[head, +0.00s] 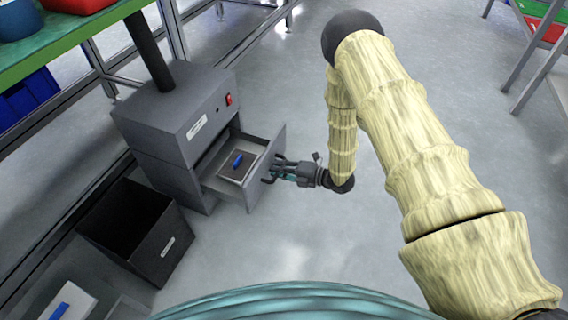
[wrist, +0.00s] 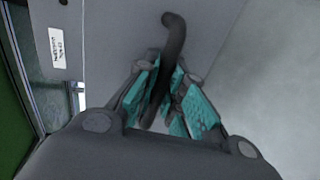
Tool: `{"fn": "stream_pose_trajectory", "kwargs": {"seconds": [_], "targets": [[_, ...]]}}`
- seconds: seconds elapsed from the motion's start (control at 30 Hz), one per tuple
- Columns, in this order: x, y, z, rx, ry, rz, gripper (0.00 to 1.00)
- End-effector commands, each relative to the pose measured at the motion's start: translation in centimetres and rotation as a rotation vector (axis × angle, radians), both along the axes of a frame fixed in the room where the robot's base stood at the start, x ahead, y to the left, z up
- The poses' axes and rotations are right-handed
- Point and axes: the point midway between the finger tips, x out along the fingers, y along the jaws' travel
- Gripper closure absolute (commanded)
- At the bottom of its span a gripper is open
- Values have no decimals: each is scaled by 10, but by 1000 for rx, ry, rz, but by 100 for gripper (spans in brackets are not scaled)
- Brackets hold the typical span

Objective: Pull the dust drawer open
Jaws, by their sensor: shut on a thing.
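The dust drawer (head: 221,186) is pulled partway out of the grey machine (head: 177,125) in the head view. A flat brown and white piece with a blue part (head: 237,161) lies inside it. My gripper (head: 271,173) is at the drawer's front face, on its right side. In the wrist view the teal-padded fingers of my gripper (wrist: 165,105) are closed around the dark curved handle (wrist: 174,40), which stands out from the grey drawer front (wrist: 130,25). Part of the handle is hidden between the fingers.
An open black bin (head: 168,243) stands on the floor in front of the machine, left of the drawer. A green-topped bench (head: 75,40) is at upper left, a rack (head: 545,75) at upper right. The floor (head: 290,235) around my gripper is clear.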

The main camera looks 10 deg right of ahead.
Motion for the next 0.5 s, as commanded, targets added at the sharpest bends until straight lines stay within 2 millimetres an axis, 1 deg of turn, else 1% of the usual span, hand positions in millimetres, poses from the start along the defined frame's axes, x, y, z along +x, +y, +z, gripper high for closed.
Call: {"fn": "stream_pose_trajectory", "kwargs": {"seconds": [0.1,0.4,0.43,0.5], "targets": [[-3,4,-1,2,3,12,100],[-4,4,-1,3,4,12,100],[-4,4,-1,3,4,12,85],[-4,4,-1,3,4,12,72]]}}
